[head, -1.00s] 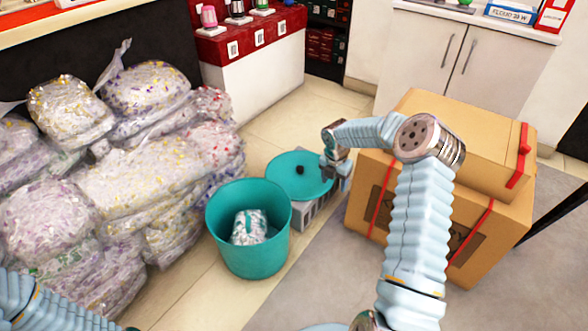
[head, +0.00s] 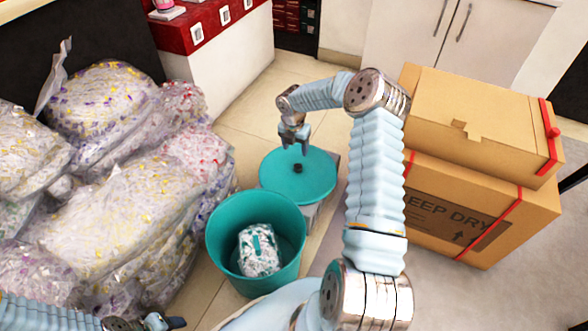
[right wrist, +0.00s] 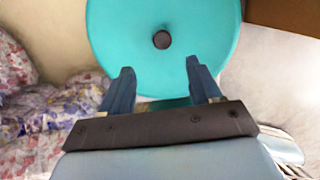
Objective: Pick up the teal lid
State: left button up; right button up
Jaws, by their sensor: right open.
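The teal lid (head: 318,181) is a round disc with a small dark knob (head: 298,168) at its middle. It lies on a grey crate-like support (head: 312,212) behind the teal bin. My right gripper (head: 295,148) is open and empty, above the lid near its far side and pointing down. In the right wrist view the lid (right wrist: 200,25) fills the top middle, and its knob (right wrist: 161,40) shows beyond and between the two spread fingers (right wrist: 160,80). My left gripper (head: 168,322) is partly in view at the bottom left edge; its jaws are unclear.
The open teal bin (head: 228,262) stands just in front of the lid, with a white and teal bag (head: 260,252) inside. Filled clear bags (head: 120,200) are piled on the left. Strapped cardboard boxes (head: 480,130) stand on the right. Tiled floor (head: 250,105) is free behind the lid.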

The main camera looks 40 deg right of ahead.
send_over(298, 166)
jog(key=f, duration=0.5)
jog(key=shift+a+f, duration=0.3)
jog(key=shift+a, duration=0.1)
jog(key=f, duration=0.1)
jog(key=f+b, duration=0.1)
jog(key=f, duration=0.3)
jog(key=shift+d+f, duration=0.15)
jog(key=shift+d, duration=0.2)
jog(key=shift+c, duration=0.3)
grip_shut()
